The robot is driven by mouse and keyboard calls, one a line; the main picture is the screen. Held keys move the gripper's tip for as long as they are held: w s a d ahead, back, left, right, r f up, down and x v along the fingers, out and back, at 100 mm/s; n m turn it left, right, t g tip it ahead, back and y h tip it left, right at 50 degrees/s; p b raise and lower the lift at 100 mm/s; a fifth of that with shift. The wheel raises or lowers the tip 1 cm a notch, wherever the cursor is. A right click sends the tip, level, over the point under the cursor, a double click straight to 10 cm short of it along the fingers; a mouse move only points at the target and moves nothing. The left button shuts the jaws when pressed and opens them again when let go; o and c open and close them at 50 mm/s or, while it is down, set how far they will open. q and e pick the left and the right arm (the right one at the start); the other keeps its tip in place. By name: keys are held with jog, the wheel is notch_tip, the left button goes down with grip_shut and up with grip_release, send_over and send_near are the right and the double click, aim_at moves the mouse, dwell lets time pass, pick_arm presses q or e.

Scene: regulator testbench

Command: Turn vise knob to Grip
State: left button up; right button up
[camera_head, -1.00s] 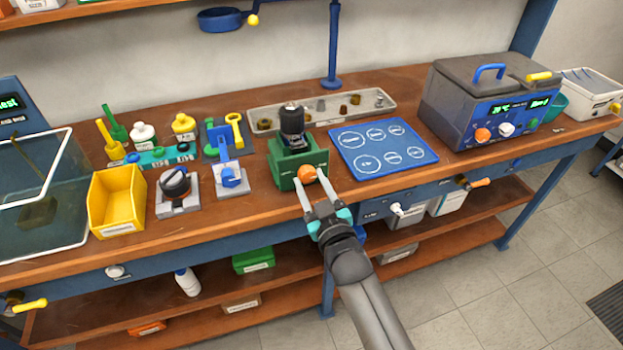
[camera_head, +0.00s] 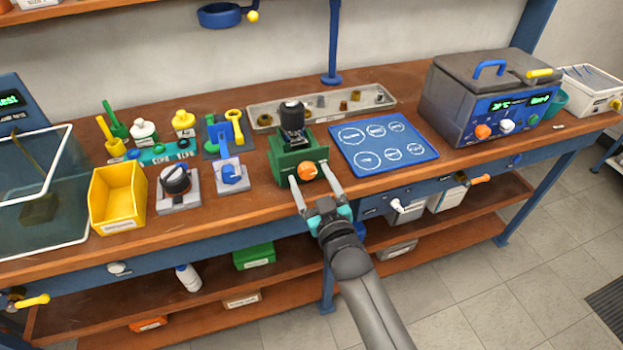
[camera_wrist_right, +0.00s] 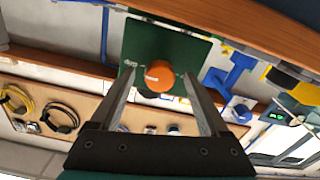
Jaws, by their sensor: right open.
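The green vise (camera_head: 300,158) stands on the bench near its front edge, with a dark part (camera_head: 292,117) held upright on top. Its orange knob (camera_head: 307,172) is on the front face. My right gripper (camera_head: 310,184) is open, its two fingers on either side of the knob. In the right wrist view, the knob (camera_wrist_right: 159,76) lies between the open fingertips (camera_wrist_right: 160,80), with a gap visible on each side. The green vise face (camera_wrist_right: 140,45) shows behind it, its label too small to read. My left gripper is not in view.
A blue mat (camera_head: 383,146) with printed circles lies right of the vise. A blue clamp on a plate (camera_head: 231,176), a black-knobbed device (camera_head: 177,187) and a yellow bin (camera_head: 118,198) stand to the left. A grey tray (camera_head: 262,117) lies behind.

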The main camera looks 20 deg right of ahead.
jog(key=s+p, duration=0.1)
jog(key=s, duration=1.4)
jog(key=shift+d+p, duration=0.25)
jog(key=shift+p, duration=0.05)
jog(key=shift+s, duration=0.1)
jog(key=s+a+f+g, duration=0.1)
jog(key=s+f+g, duration=0.2)
jog(key=f, duration=0.6)
jog(key=s+f+g+b, duration=0.1)
jog(key=s+f+g, duration=0.2)
jog(key=f, duration=0.7)
jog(key=s+a+f+g, duration=0.1)
jog(key=s+f+g, duration=0.25)
jog(key=f, duration=0.55)
jog(key=s+d+f+g, duration=0.3)
jog(key=s+f, duration=0.4)
jog(key=s, duration=0.3)
jog(key=s+d+f+g+b, duration=0.1)
jog(key=s+d+f+g, duration=0.2)
jog(key=s+f, duration=0.4)
jog(key=s+g, duration=0.1)
jog(key=s, duration=0.3)
jog(key=shift+s+f+h, duration=0.2)
jog(key=shift+f+h, duration=0.1)
jog(key=shift+f, duration=0.1)
jog(key=shift+a+g, duration=0.1)
jog(key=shift+g, duration=0.15)
